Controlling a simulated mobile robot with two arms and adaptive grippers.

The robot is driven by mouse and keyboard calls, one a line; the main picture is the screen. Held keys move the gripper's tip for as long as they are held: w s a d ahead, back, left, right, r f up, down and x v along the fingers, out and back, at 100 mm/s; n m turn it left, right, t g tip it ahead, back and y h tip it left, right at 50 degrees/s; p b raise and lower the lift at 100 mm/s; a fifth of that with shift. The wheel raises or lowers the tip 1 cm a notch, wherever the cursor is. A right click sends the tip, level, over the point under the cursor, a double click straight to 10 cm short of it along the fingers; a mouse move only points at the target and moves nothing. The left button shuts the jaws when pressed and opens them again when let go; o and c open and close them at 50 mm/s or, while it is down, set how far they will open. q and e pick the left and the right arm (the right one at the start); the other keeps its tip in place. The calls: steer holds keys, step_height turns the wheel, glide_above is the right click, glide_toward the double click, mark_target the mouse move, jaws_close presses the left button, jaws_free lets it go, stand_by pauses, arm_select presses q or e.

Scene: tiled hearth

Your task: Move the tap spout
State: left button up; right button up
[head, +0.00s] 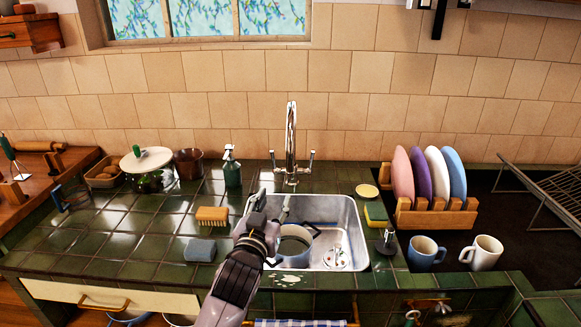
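The chrome tap stands at the back edge of the sink, with a lever on each side of its base. Its tall spout (291,130) rises in front of the tiled wall and appears to face forward over the basin. My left gripper (272,197) reaches up from the bottom over the left part of the sink (352,240), in front of and below the spout. Its two fingers are spread apart with nothing between them, and it does not appear to touch the tap. My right gripper is not in view.
A pot (296,246) and a plate (336,258) are in the basin. A spray bottle (231,170) stands left of the tap. A brush (212,216) lies left of the sink. A sponge (376,214), mugs (425,253) and a plate rack (437,218) are to the right.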

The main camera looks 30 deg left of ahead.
mark_target(289, 168)
arm_select(q)
steer(key=p+x, duration=0.2)
steer(key=x, duration=1.5)
steer(key=shift+a, duration=0.1)
jaws_close()
